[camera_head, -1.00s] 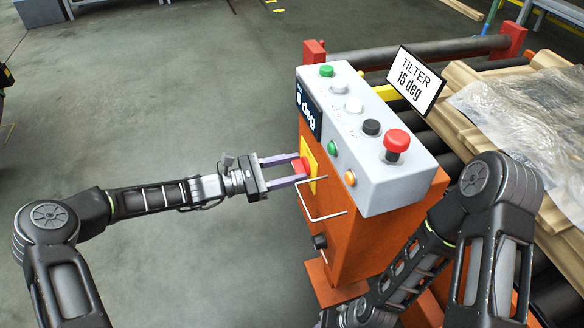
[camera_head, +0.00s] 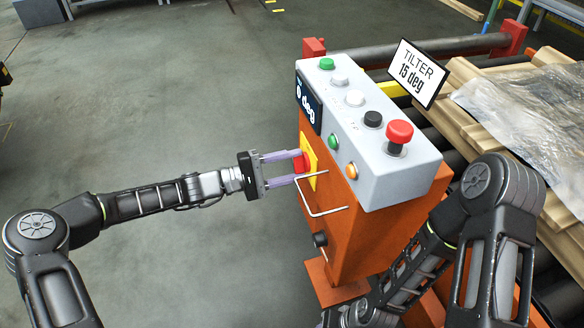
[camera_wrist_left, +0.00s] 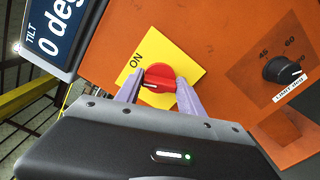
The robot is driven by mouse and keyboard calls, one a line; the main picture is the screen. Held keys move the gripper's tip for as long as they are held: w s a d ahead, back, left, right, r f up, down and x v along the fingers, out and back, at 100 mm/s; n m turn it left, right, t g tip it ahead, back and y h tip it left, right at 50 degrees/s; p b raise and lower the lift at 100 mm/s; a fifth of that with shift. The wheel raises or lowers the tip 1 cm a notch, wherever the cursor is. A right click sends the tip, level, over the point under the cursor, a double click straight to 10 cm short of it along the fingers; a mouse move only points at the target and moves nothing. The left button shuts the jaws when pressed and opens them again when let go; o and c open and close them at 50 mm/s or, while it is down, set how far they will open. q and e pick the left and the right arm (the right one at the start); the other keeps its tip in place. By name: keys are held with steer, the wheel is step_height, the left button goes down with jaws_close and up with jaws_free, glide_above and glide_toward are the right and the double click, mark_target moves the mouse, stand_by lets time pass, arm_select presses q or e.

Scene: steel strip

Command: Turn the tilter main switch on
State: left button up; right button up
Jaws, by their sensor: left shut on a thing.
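The tilter main switch is a red rotary knob (camera_wrist_left: 158,78) on a yellow plate (camera_wrist_left: 187,48) marked ON, on the side of the orange pedestal (camera_head: 370,235). In the head view the red knob (camera_head: 299,164) shows at the pedestal's left side. My left gripper (camera_wrist_left: 158,86) is shut on the knob, with one purple finger on each side of it. It also shows in the head view (camera_head: 300,167), reaching in from the left. My right arm shows at the lower right, but its fingertips are not clearly seen.
A grey control box (camera_head: 375,130) with several buttons and a red mushroom button (camera_head: 399,132) tops the pedestal. A display (camera_wrist_left: 62,25) reads 0 deg. A wire handle (camera_head: 322,212) juts out below the switch. A black dial (camera_wrist_left: 283,69) sits beside it. Open floor lies left.

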arm_select(q)
steer(key=m+b, duration=0.1)
steer(key=m, duration=0.1)
steer(key=m+b, duration=0.1)
steer(key=m, duration=0.1)
steer(key=shift+f+m, duration=0.2)
steer(key=shift+m, duration=0.2)
steer(key=o, duration=1.4)
steer(key=shift+c, duration=0.2)
steer(key=shift+r, duration=0.1)
steer(key=p+v, duration=0.2)
steer(key=v, duration=0.5)
steer(key=shift+s+a, duration=0.15)
steer(key=shift+a, duration=0.2)
